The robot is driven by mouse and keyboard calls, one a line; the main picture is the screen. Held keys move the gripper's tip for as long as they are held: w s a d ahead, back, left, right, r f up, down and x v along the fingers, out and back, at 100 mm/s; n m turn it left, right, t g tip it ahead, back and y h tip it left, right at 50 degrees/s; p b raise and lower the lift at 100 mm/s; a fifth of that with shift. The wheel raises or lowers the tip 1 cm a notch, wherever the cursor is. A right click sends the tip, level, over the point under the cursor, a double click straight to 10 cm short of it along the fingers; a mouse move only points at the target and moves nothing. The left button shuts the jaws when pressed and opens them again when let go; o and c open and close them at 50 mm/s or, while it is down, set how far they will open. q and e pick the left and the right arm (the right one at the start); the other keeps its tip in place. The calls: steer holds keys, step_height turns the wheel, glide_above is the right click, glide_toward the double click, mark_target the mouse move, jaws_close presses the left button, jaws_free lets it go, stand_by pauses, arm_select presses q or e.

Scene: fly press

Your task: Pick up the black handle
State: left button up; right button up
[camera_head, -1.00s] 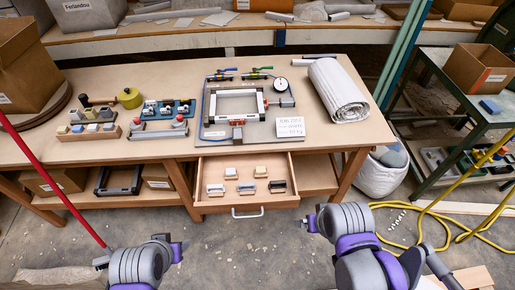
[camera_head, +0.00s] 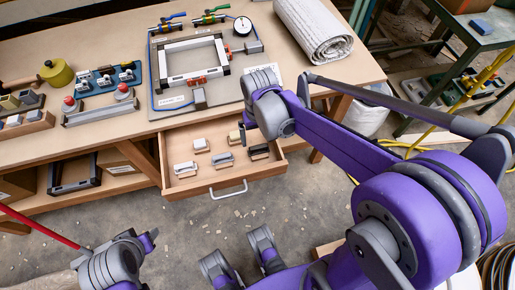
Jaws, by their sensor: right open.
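The black handle (camera_head: 259,152) lies in the open drawer (camera_head: 234,184), at its front right. It is a small dark piece with a pale part. My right gripper (camera_head: 244,128) is over the drawer's right side, open, just above and left of the black handle in the picture. The tips are small and partly hidden by my wrist, and nothing shows between them. I see no contact with the handle. My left gripper (camera_head: 150,240) is low at the left, over the floor, away from the drawer; its jaws are unclear.
The drawer also holds a grey handle (camera_head: 223,160), white pieces (camera_head: 186,168) and a yellowish block (camera_head: 235,136) close to my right gripper. The bench (camera_head: 110,130) carries a press frame (camera_head: 192,60) and a roll (camera_head: 313,30). Open floor lies before the drawer.

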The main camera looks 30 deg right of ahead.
mark_target(259, 147)
steer(key=f, duration=0.1)
steer(key=f+b, duration=0.1)
steer(key=f, duration=0.3)
steer(key=shift+s+a+f, duration=0.15)
steer(key=shift+s+f, duration=0.05)
steer(key=shift+s, duration=0.05)
steer(key=c, duration=1)
arm_select(q)
steer(key=shift+f, duration=0.85)
arm_select(e)
steer(key=shift+o, duration=0.2)
steer(key=shift+r, duration=0.1)
